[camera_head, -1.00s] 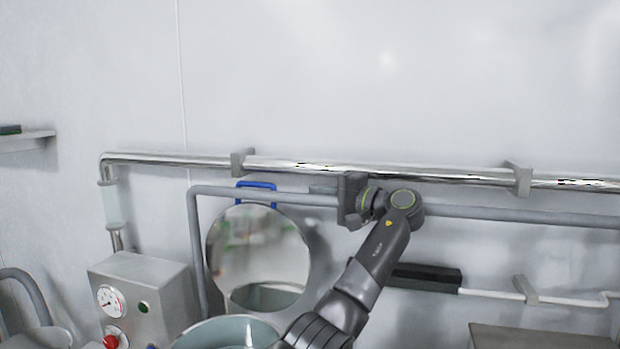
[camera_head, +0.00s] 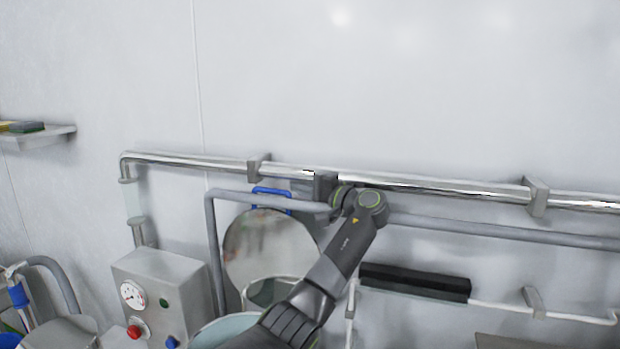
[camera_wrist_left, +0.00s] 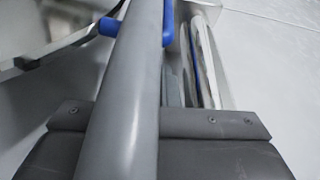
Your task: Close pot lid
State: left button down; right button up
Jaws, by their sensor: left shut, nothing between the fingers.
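The pot lid (camera_head: 270,250) is a round, shiny metal disc standing raised, nearly upright, behind the pot. Its blue handle (camera_head: 271,190) is at the top, and also shows in the left wrist view (camera_wrist_left: 168,25), partly behind a grey pipe. The pot (camera_head: 222,330) is open below, cut by the frame's bottom and partly covered by my left arm. My left gripper (camera_head: 299,186) is shut and empty, pointing left just beside the handle's right side. I cannot tell whether it touches the handle. My right gripper is not in view.
A grey pipe (camera_head: 230,198) runs across in front of the lid's top and fills the middle of the left wrist view (camera_wrist_left: 125,100). A shiny rail (camera_head: 400,182) runs along the wall above. A control box (camera_head: 170,285) with a gauge stands left of the pot.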

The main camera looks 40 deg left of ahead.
pick_arm(q)
jog(key=shift+s+d+p, duration=0.2)
jog(key=shift+s+p, duration=0.15)
jog(key=shift+s, duration=0.25)
jog(key=shift+s+d+p, duration=0.2)
jog(key=shift+s+p, duration=0.15)
jog(key=shift+s, duration=0.2)
